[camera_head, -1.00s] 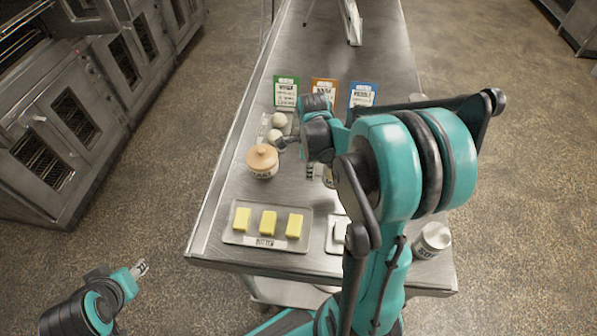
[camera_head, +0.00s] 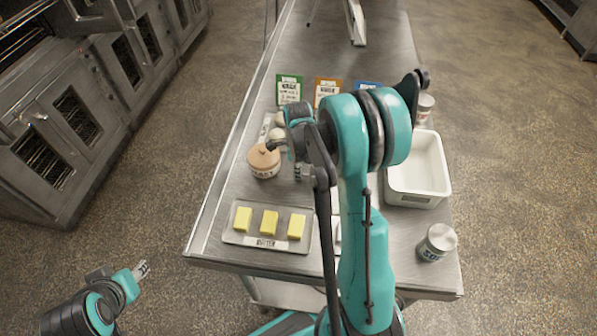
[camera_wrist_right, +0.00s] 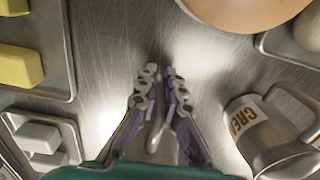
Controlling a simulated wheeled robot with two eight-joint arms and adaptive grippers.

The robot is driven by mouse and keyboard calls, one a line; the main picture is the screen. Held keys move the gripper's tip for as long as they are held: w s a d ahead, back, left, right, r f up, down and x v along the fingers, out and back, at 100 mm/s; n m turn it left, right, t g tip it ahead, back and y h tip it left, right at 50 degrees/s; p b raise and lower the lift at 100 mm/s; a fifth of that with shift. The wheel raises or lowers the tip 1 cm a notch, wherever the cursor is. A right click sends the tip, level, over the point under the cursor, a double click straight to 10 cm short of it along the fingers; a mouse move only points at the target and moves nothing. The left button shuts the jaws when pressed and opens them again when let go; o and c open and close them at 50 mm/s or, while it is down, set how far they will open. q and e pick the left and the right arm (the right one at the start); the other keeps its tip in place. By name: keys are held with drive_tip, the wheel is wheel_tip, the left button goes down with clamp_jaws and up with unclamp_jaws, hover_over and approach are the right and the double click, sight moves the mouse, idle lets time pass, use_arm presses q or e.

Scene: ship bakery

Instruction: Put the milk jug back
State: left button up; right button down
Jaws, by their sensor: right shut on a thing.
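No jug marked milk can be made out; my right arm hides part of the table. My left gripper (camera_head: 142,269) is off the table at lower left, too small to judge.
A tray (camera_head: 233,238) with butter blocks is in front. A white bin (camera_head: 445,178) and a labelled tin (camera_head: 437,243) are at right. Cards (camera_head: 289,90) stand behind. The table's far part is mostly clear.

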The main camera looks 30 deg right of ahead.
drive_tip(key=shift+f, duration=0.15)
drive_tip(key=c, duration=1.7)
unclamp_jaws()
drive_tip(key=shift+r, duration=0.5)
drive_tip(key=s+a+r+n+t+p, duration=0.1)
drive_tip(key=s+a+r+n, duration=0.15)
drive_tip(key=r, duration=0.55)
drive_tip(key=s+a+r+n+t+p, duration=0.15)
drive_tip(key=r+n, duration=0.25)
drive_tip(key=r, duration=0.4)
drive_tip(key=s+a+n+t, duration=0.1)
drive_tip(key=s+a+n, duration=0.2)
drive_tip(key=n, duration=0.3)
drive_tip(key=s+a+r+n+t, duration=0.1)
drive_tip(key=s+a+n+t, duration=0.1)
drive_tip(key=s+a+n, duration=0.2)
drive_tip(key=s+a+r+n+t, duration=0.1)
drive_tip(key=s+a+n, duration=0.2)
drive_tip(key=n, duration=0.6)
drive_tip(key=shift+s+a+n+t, duration=0.2)
drive_tip(key=shift+a+n+t, duration=0.05)
drive_tip(key=shift+a+t, duration=0.15)
